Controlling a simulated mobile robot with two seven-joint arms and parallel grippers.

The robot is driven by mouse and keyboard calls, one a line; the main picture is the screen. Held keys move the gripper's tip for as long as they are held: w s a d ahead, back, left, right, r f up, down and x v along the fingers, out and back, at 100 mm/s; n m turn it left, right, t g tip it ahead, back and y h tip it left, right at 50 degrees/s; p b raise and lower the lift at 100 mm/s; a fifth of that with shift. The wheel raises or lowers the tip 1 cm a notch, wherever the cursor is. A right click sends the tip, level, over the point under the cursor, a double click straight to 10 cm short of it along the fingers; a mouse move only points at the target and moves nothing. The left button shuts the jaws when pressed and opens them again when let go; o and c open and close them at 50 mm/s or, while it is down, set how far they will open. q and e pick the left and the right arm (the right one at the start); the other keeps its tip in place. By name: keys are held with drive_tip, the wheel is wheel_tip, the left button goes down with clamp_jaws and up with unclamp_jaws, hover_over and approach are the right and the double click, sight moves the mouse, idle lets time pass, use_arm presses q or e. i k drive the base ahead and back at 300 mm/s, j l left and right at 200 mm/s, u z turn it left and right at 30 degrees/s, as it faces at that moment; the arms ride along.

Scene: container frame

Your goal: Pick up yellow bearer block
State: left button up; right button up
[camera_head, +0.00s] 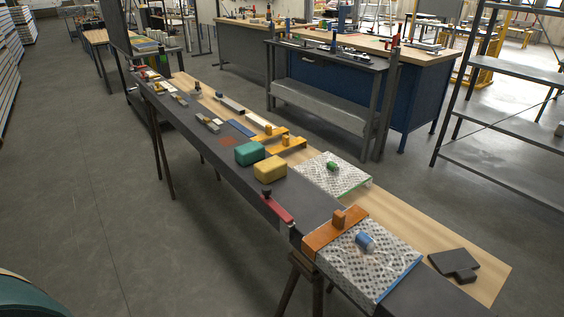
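A yellow block (270,170) with rounded edges rests on the dark surface of a long narrow bench (225,143), near the middle of the camera_head view. A similar green block (249,153) sits just behind it to the left. The top and front side of the yellow block are visible, and nothing covers it. Neither of my grippers is in view.
A red clamp (279,208) sits on the bench's front edge. Orange-yellow brackets (279,143) lie behind the blocks. Patterned panels (338,174) and (365,262) and dark plates (455,263) lie to the right. Open floor (110,220) lies left of the bench.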

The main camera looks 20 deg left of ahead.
sight(267, 171)
drive_tip(key=z, duration=0.55)
drive_tip(key=j+z, duration=0.9)
drive_tip(key=z, duration=0.15)
drive_tip(key=k+j+z, duration=0.15)
drive_tip(key=j, duration=0.2)
drive_tip(key=k+j+z, duration=0.15)
drive_tip(key=j, duration=0.15)
drive_tip(key=k+j+z, duration=0.15)
drive_tip(key=j, duration=0.15)
drive_tip(key=k+j, duration=0.15)
drive_tip(key=j, duration=0.2)
drive_tip(key=k+j, duration=0.35)
drive_tip(key=j, duration=0.3)
drive_tip(key=i+j, duration=0.3)
drive_tip(key=z, duration=0.05)
